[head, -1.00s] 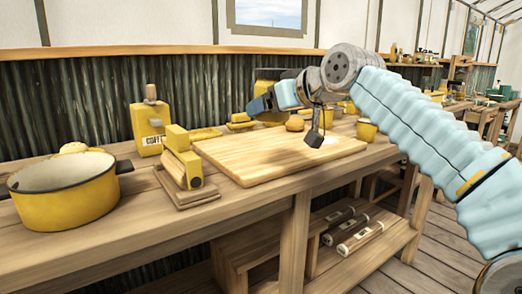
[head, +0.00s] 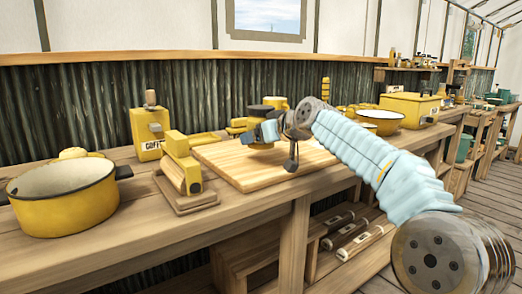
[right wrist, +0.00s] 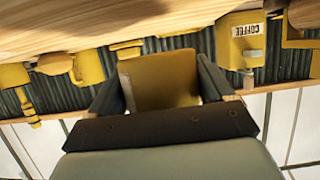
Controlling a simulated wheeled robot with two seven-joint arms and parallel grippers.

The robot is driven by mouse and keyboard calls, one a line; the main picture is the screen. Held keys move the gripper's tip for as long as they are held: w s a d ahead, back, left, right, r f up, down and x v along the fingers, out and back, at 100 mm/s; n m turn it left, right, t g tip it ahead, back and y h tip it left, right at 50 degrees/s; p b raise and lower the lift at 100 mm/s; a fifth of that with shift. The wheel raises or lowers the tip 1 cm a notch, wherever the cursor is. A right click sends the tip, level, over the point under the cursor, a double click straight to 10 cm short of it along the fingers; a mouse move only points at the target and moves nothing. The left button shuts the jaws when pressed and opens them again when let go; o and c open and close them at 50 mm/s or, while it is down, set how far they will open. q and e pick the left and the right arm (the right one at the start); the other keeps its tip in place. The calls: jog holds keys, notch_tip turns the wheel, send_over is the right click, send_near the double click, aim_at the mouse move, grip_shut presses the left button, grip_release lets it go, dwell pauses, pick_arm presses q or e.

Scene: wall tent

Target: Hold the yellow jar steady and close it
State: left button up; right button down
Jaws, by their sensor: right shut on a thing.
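The yellow jar (head: 256,121) is in the head view over the cutting board, upright, with a dark top (head: 259,109). I cannot tell whether that top is a lid or a dark rim, or whether the base touches the board. My right gripper (head: 264,133) is shut on the jar from the side and hides part of its body. In the right wrist view, the jar's yellow wall (right wrist: 160,80) fills the space between the dark fingers. My left gripper is in neither view.
The wooden cutting board (head: 240,176) has free room at its front. A yellow press (head: 181,160), a coffee box (head: 146,132) and a yellow pot (head: 64,205) stand to the left. A yellow bowl (head: 381,121) and bin (head: 409,108) stand to the right.

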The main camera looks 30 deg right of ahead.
aim_at(261, 160)
jog(key=shift+w+d+f, duration=0.1)
jog(key=shift+w+f, duration=0.1)
jog(key=shift+f, duration=0.8)
jog(key=shift+w+d+f, duration=0.1)
jog(key=shift+w+f, duration=0.1)
jog(key=shift+f, duration=0.75)
jog(key=shift+f+b, duration=0.1)
jog(key=shift+b, duration=0.25)
jog(key=shift+f, duration=0.15)
grip_release()
jog(key=shift+r, duration=0.3)
jog(key=shift+s, duration=0.35)
jog(key=a+b+v, duration=0.1)
jog(key=v, duration=1)
jog(key=shift+d+r, duration=0.15)
jog(key=shift+d, duration=0.25)
jog(key=shift+s, duration=0.1)
